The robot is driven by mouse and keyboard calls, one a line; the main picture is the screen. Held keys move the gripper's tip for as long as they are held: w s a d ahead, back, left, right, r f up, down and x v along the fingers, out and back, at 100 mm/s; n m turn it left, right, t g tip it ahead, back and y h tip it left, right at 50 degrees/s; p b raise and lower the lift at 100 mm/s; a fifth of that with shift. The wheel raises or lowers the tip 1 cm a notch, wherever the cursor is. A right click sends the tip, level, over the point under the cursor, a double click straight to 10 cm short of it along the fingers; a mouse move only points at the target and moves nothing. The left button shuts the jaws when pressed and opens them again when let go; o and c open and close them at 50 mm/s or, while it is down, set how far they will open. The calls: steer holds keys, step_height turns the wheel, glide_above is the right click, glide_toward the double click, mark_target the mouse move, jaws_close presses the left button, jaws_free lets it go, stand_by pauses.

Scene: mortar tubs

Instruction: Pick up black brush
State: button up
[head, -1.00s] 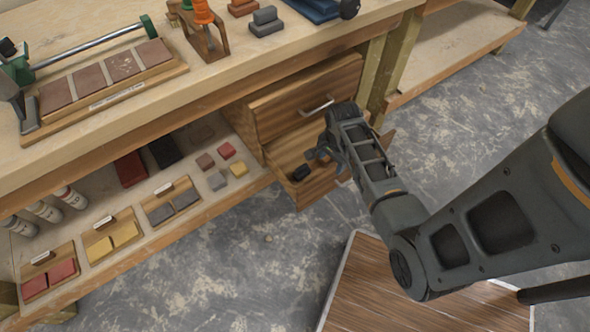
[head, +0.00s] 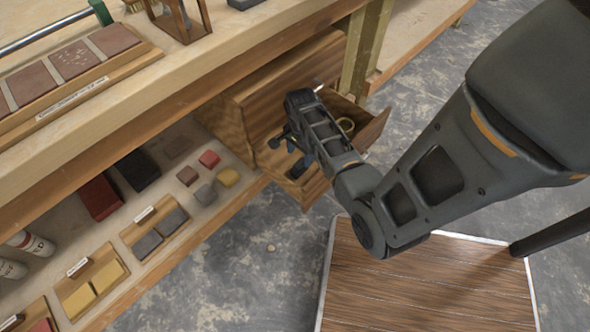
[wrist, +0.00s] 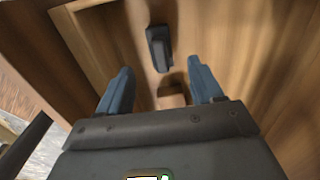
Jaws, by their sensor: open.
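A black brush (wrist: 159,48) lies inside an open wooden drawer (head: 373,130). In the wrist view it is beyond my fingertips, close to the middle between them. In the head view a dark piece of it (head: 300,168) shows in the drawer, partly hidden by my gripper. My gripper (head: 301,150) is over the drawer with its blue fingers pointing down. The fingers (wrist: 160,80) are apart in the wrist view, with nothing held between them.
A brown block (wrist: 171,96) lies in the drawer near the fingers. The workbench top (head: 200,80) overhangs at left, above a shelf with colored blocks. A wooden platform (head: 420,285) lies at lower right.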

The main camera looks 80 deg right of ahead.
mark_target(300, 162)
step_height(300, 162, down, 7)
steer(key=b, duration=0.2)
steer(key=shift+f+b, duration=0.1)
steer(key=shift+b, duration=0.2)
steer(key=shift+c, duration=0.4)
steer(key=c, duration=1.1)
